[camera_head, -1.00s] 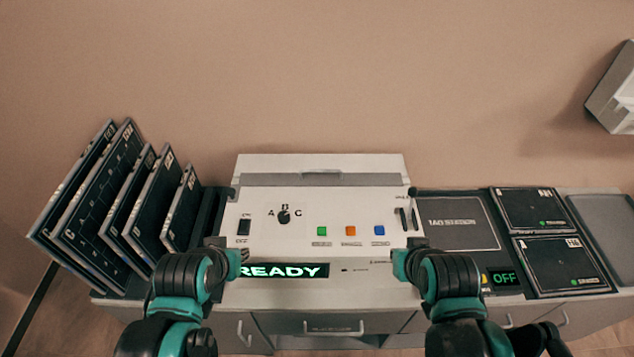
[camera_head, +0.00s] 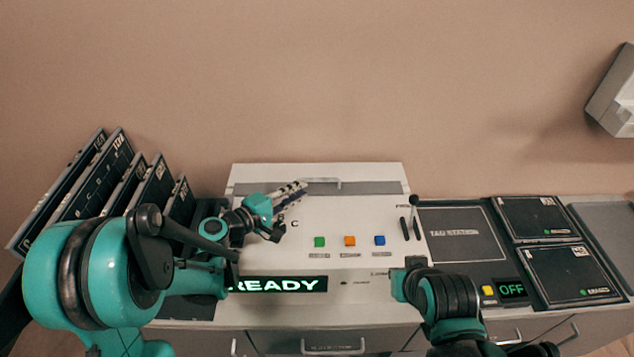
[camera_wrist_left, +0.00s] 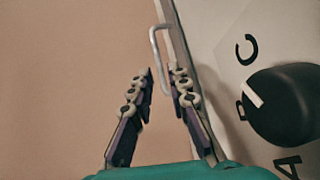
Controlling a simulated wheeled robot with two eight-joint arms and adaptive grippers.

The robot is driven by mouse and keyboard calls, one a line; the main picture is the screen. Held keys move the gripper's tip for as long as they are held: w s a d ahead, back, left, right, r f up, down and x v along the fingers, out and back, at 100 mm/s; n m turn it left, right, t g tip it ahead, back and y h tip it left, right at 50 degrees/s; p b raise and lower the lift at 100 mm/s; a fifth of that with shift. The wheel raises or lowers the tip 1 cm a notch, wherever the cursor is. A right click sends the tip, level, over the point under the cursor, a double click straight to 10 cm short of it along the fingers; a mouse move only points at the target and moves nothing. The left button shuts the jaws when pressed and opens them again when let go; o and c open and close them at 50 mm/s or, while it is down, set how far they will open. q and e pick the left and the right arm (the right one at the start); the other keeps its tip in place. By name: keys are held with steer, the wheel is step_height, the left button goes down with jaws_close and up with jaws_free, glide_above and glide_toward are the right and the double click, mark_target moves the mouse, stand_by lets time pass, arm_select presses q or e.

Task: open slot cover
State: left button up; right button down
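The slot cover appears to be the pale panel (camera_head: 270,173) along the console's back edge, with a thin silver handle (camera_head: 325,181). It looks closed, though I cannot be sure. The handle also shows as a pale loop in the left wrist view (camera_wrist_left: 157,50). My left gripper (camera_head: 303,187) reaches over the console, its fingertips near the handle's left end.
A black knob (camera_wrist_left: 285,105) sits close to the left gripper. The console has green (camera_head: 319,242), orange and blue buttons, a lever (camera_head: 414,205) and a READY display (camera_head: 280,285). Dark plates (camera_head: 100,170) stand in a rack at left. Flat panels (camera_head: 465,233) lie at right.

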mark_target(316, 180)
arm_select(q)
steer(key=shift+w+d+f, duration=0.1)
steer(key=shift+w+d, duration=0.1)
steer(key=shift+w, duration=0.15)
steer(key=b+x, duration=0.1)
steer(key=x, duration=0.6)
steer(key=shift+w+d+b, duration=0.1)
steer(key=shift+w+b, duration=0.05)
steer(key=shift+b, duration=0.25)
jaws_close()
